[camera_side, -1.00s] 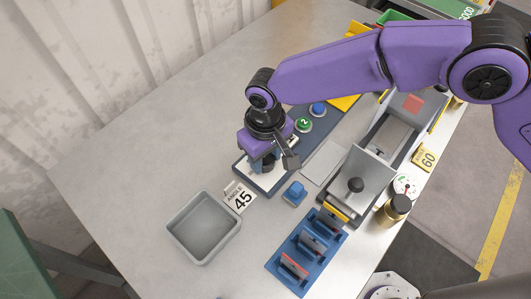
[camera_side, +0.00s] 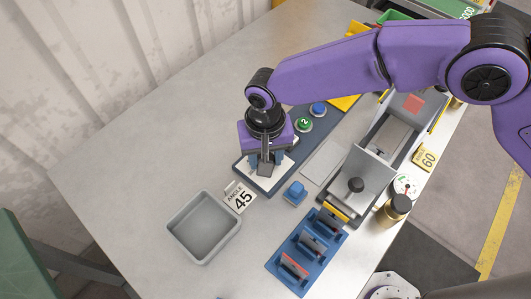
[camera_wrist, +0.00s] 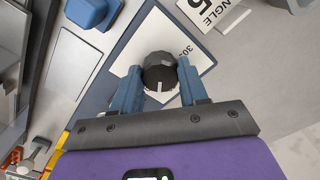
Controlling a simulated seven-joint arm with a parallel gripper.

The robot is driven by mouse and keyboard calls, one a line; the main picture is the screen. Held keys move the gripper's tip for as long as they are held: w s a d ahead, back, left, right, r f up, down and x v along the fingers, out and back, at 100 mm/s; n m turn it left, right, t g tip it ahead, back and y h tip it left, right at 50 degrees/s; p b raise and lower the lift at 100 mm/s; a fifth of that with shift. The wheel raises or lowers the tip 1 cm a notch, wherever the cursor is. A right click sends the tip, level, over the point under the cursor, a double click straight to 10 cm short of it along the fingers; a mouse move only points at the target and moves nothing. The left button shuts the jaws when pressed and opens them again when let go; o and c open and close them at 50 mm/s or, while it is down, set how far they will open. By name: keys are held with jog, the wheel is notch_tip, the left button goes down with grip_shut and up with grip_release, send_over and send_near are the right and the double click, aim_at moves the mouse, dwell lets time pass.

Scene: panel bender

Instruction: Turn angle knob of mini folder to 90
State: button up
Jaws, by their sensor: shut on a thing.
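A black angle knob (camera_wrist: 160,72) sits on a white dial plate (camera_wrist: 188,42) marked 30 near one corner. A pale mark shows on the knob's lower edge in the wrist view; the number it points at cannot be read. My gripper (camera_wrist: 160,78) is shut on the knob, with one blue finger on each side. In the side view my gripper (camera_side: 264,163) points down over the dial plate (camera_side: 243,170) and hides the knob. The plate lies on a dark blue-grey panel (camera_side: 273,187). A card reading ANGLE 45 (camera_side: 239,197) lies beside the panel.
A grey tray (camera_side: 204,228) stands at the front left. A blue block (camera_side: 295,192) and a blue rack (camera_side: 307,250) are to the right. Table at left is clear.

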jog(key=shift+m, duration=2.1)
jog(key=o, duration=1.1)
jog(key=shift+c, duration=0.2)
jog(key=shift+r, duration=0.1)
notch_tip(320, 180, up, 17)
jog(key=shift+r, duration=0.15)
